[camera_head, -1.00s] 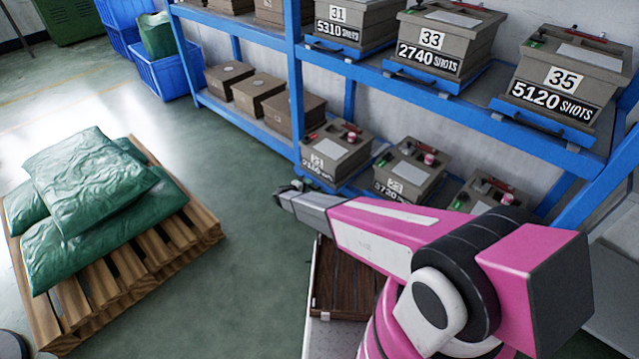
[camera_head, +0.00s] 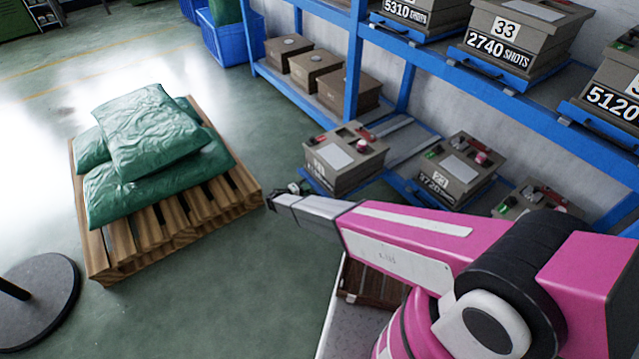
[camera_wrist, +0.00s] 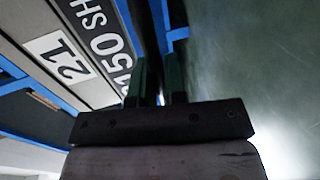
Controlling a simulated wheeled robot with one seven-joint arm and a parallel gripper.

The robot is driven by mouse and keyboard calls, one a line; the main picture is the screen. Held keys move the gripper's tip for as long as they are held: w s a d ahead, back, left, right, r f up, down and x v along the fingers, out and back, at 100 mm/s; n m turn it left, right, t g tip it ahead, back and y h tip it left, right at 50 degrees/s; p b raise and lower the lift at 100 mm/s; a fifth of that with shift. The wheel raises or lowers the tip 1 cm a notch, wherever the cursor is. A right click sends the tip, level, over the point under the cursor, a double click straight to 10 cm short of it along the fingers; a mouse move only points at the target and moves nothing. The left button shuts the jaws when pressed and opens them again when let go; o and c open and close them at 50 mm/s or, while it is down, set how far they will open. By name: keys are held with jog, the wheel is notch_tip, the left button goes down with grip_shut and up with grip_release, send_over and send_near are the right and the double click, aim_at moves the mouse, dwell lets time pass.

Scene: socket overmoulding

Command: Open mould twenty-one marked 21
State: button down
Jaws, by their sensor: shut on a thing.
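Mould twenty-one (camera_head: 343,160) is a grey-brown box with a pale plate, a red part and a pink-red knob on top. It sits on a blue pull-out tray on the lowest rack level, drawn out towards the aisle, with bare rails behind it. Its lid looks closed. In the wrist view the mould's face with the 21 label (camera_wrist: 60,58) is close on the left, tilted. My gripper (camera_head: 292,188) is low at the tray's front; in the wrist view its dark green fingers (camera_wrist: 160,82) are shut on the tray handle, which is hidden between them.
The blue rack (camera_head: 355,60) holds more moulds above and a neighbouring mould (camera_head: 458,168) to the right. A pallet (camera_head: 150,240) with green sacks (camera_head: 150,140) stands left. A round black base (camera_head: 40,300) is at lower left. Open floor lies between pallet and rack.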

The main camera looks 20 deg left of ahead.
jog(key=f+v, duration=0.1)
jog(key=v, duration=0.7)
jog(key=shift+s+f, duration=0.2)
jog(key=shift+f, duration=0.2)
jog(key=shift+a, duration=0.15)
jog(key=c, duration=1.2)
grip_release()
jog(key=v, duration=1)
jog(key=shift+s+a, duration=0.2)
jog(key=shift+s, duration=0.1)
